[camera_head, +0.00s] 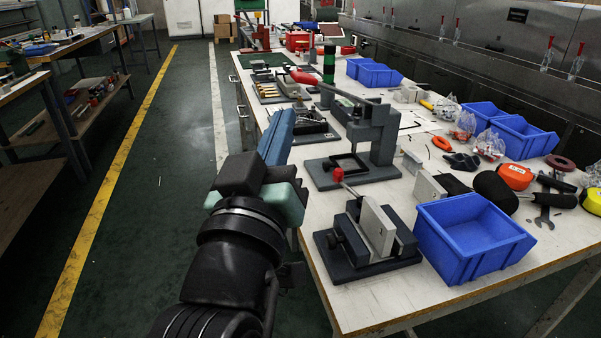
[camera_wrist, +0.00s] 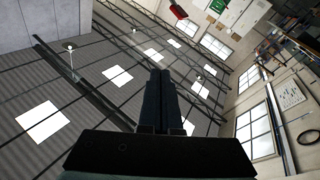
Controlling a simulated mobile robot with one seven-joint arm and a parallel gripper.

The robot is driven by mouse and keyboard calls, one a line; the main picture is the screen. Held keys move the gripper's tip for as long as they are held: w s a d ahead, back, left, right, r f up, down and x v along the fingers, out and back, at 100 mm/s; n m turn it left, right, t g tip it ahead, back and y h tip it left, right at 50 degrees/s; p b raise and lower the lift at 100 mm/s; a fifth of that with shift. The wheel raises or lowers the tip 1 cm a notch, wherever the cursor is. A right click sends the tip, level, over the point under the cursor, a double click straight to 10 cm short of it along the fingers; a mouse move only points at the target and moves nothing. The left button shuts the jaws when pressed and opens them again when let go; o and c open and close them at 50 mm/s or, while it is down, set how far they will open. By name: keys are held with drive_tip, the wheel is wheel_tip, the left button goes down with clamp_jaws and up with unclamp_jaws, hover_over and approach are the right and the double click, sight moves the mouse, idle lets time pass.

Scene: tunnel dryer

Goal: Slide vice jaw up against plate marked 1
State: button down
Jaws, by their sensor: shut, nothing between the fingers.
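A small dark vice (camera_head: 345,262) stands on the near end of the white workbench. A pale upright plate (camera_head: 377,229) sits at its jaws, and a lever with a red knob (camera_head: 337,174) rises behind it. I cannot read a number on the plate, nor tell whether the jaw touches it. My gripper (camera_head: 283,113) is raised left of the bench edge, apart from the vice. In the wrist view its two dark fingers (camera_wrist: 160,73) are together and empty, pointing towards the ceiling. The vice is not in the wrist view.
An empty blue bin (camera_head: 470,262) stands close to the right of the vice. A grey lever press (camera_head: 372,140) stands behind it. Tools, tape measures and more blue bins (camera_head: 525,137) crowd the right side. The green floor aisle (camera_head: 150,200) is clear.

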wheel_tip(320, 180, down, 6)
drive_tip(key=w+a+n+g+h+p, duration=0.1)
drive_tip(key=a+n+g+p, duration=0.1)
drive_tip(key=n+g+h+p, duration=0.3)
drive_tip(key=n+h+p, duration=0.2)
drive_tip(key=n+p, duration=0.2)
approach(335, 246)
drive_tip(key=s+a, duration=0.2)
drive_tip(key=a, duration=0.6)
drive_tip(key=shift+w+d+f+b, duration=0.1)
drive_tip(key=shift+w+d+b, duration=0.6)
drive_tip(key=shift+w+d, duration=3.95)
drive_tip(key=shift+a, duration=0.1)
drive_tip(key=shift+w+d, duration=0.3)
drive_tip(key=shift+d, duration=0.6)
drive_tip(key=shift+w+d, duration=0.25)
drive_tip(key=shift+d, duration=0.6)
